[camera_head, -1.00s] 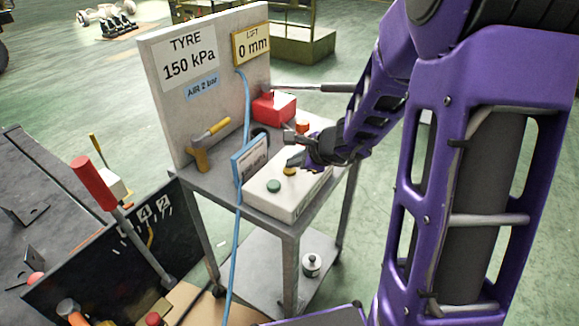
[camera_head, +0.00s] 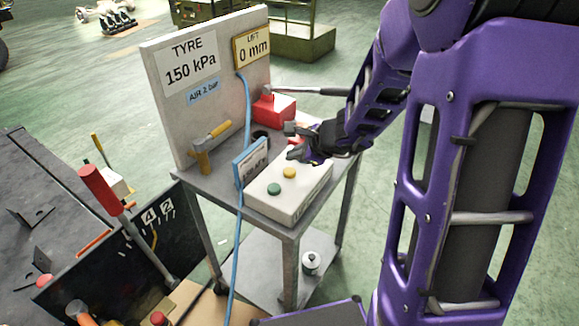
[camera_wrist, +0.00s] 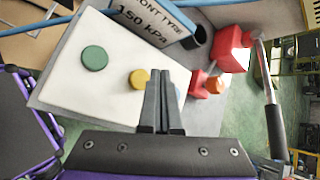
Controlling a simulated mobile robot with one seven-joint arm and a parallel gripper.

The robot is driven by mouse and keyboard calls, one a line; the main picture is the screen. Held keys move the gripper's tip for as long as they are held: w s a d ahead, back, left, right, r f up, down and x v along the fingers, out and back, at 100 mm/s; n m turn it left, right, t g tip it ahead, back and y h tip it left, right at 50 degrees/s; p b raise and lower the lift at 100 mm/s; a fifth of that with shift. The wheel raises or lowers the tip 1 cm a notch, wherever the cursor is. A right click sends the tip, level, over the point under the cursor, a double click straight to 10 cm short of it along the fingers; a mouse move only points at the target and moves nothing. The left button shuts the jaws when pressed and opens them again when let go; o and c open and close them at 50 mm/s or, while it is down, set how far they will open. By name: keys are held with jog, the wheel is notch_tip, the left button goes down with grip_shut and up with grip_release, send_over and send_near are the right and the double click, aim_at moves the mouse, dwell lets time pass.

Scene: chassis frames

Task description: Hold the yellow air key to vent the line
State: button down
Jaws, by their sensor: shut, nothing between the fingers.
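The yellow air key (camera_head: 289,173) is a round button on top of a pale control box (camera_head: 312,192). It also shows in the wrist view (camera_wrist: 139,78), just left of my fingertips. A green key (camera_head: 274,188) sits beside it, and also shows in the wrist view (camera_wrist: 95,58). My gripper (camera_head: 293,142) is above the far end of the box, apart from the yellow key. In the wrist view its fingers (camera_wrist: 161,100) are together and hold nothing. They hide part of the box behind them.
The cart's board reads "TYRE 150 kPa" (camera_head: 190,61), "LIFT 0 mm" (camera_head: 252,44) and "AIR 2 bar" (camera_head: 202,92). A hammer (camera_head: 212,145), a blue-framed display (camera_head: 250,163) and a red jack-like block (camera_head: 272,108) with a long handle (camera_head: 305,90) stand around the box.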

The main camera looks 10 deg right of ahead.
aim_at(293, 172)
jog(key=shift+r+p, duration=1)
jog(key=shift+r, duration=0.65)
